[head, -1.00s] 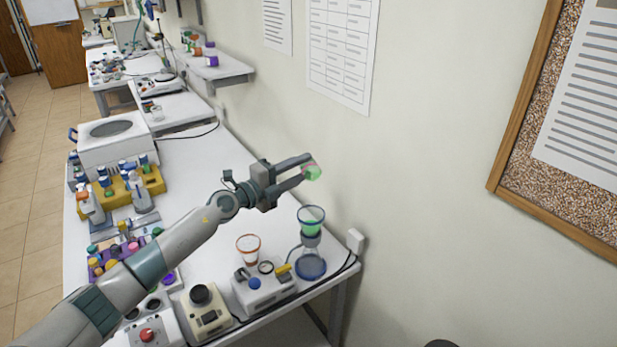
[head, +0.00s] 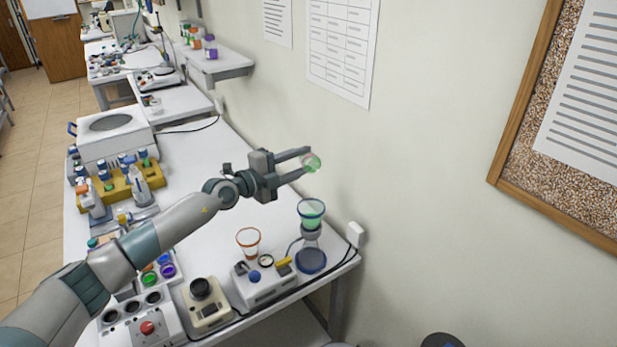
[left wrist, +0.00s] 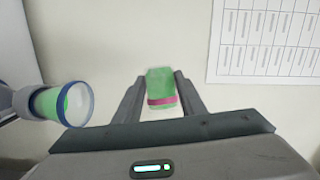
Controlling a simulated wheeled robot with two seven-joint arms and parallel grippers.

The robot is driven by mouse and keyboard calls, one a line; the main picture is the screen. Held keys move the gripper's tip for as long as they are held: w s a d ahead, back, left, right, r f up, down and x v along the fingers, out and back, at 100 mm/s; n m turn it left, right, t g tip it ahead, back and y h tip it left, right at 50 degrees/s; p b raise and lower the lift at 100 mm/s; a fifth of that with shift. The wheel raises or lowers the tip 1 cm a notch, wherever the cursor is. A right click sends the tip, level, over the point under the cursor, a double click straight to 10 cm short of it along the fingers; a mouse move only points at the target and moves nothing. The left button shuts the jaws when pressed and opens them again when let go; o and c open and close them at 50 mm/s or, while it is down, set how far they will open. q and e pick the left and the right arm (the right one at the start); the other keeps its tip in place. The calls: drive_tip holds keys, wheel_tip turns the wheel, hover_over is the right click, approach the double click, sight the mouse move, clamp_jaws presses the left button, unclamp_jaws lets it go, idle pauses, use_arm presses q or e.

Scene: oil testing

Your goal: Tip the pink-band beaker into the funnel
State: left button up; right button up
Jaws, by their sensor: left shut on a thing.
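The pink-band beaker (head: 312,162) is clear with green contents. My left gripper (head: 308,163) is shut on it, high over the bench and close to the wall. In the left wrist view the beaker (left wrist: 160,88) sits between the two fingers, its pink band crossing the end nearer the palm. It looks tilted over, but its mouth is hard to make out. The blue-rimmed funnel (head: 311,212) stands below the beaker and apart from it, on a flask (head: 311,260). Green shows in the funnel. The funnel also shows at the left wrist view's left (left wrist: 65,103). My right gripper is not in view.
An orange-rimmed beaker (head: 248,240) stands left of the funnel, behind a small white device (head: 265,286). A beige device (head: 207,305) is further left. A yellow rack (head: 125,188) of bottles stands at the left edge. The bench middle (head: 190,160) is clear.

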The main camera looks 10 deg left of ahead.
use_arm(q)
drive_tip(key=shift+r+n, duration=0.2)
drive_tip(key=shift+n, duration=0.4)
drive_tip(key=n+g, duration=0.2)
drive_tip(key=n, duration=0.1)
drive_tip(key=n, duration=0.1)
drive_tip(key=n+g, duration=0.1)
drive_tip(key=shift+r+n+g, duration=0.2)
drive_tip(key=shift+n+g, duration=0.7)
drive_tip(key=shift+n, duration=0.1)
